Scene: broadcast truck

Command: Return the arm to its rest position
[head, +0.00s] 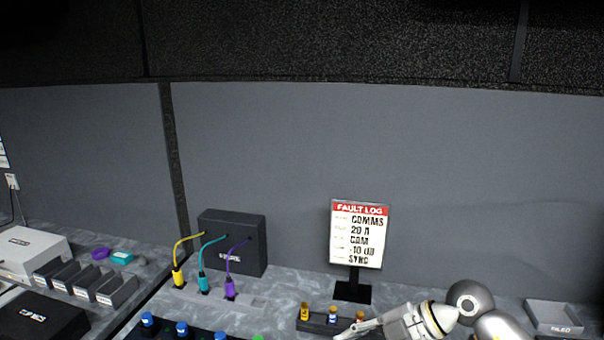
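My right gripper (345,334) comes in at the bottom edge, right of centre, its arm bending in from the lower right. Its fingers point left, in front of a small dark rack with a yellow (304,311), a blue (332,314) and a red-orange piece (359,317). The fingertips are small and partly cut off by the lower edge, so I cannot tell their opening or whether they touch anything. My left gripper is not in view.
A fault log sign (358,234) stands behind the rack. A black box (232,242) has yellow, teal and purple cables. A grey tray (553,317) sits at right. Blue-topped items (182,328) line the front. Grey bins (117,291) and a white box (32,249) are left.

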